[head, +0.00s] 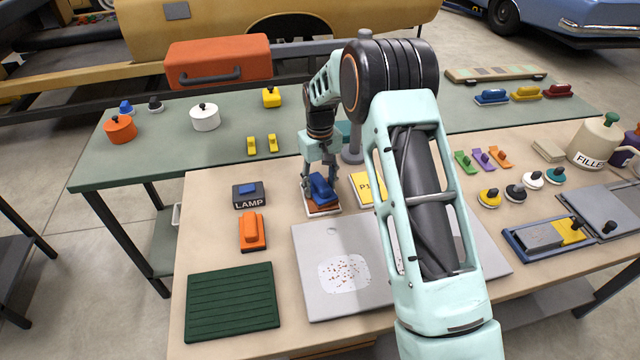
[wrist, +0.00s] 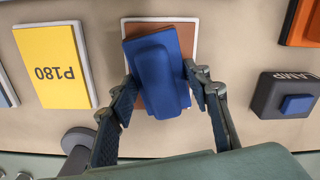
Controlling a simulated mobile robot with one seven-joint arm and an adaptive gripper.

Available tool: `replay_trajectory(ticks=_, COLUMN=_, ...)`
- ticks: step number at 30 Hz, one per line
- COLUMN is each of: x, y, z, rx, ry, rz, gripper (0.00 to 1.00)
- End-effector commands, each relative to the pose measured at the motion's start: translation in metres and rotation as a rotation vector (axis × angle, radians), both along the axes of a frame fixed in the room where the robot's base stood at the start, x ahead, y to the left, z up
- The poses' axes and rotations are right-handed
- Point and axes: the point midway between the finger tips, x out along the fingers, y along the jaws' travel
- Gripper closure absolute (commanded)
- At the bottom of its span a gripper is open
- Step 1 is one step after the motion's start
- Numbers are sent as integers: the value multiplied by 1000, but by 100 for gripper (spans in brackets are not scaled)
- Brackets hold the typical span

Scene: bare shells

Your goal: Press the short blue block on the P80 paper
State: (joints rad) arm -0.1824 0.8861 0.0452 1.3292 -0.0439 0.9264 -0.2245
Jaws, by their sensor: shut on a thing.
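My gripper (head: 320,186) is shut on the blue block (head: 323,190), with one finger on each side of it. In the wrist view the blue block (wrist: 160,75) lies over a reddish-brown paper (wrist: 182,32) on a white-edged pad and is turned slightly relative to it. The brown paper (head: 322,209) also shows under the block in the head view. Its label is not visible, and I cannot tell whether block and paper touch. The yellow P180 paper (wrist: 53,67) lies beside it, partly hidden by my arm in the head view.
A dark LAMP box (head: 248,196) with a blue top and an orange block (head: 252,232) stand left of the brown paper. A grey panel (head: 315,258) with a speckled patch lies in front, near a green ribbed mat (head: 232,300). Several small knobbed pieces stand at right.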

Motion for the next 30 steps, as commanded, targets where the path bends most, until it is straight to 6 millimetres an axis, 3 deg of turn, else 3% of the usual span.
replay_trajectory(ticks=10, x=-1, y=0, z=3, rx=0, ry=3, rz=0, gripper=75)
replay_trajectory(ticks=30, x=0, y=0, z=58, rx=0, ry=0, rz=0, gripper=75)
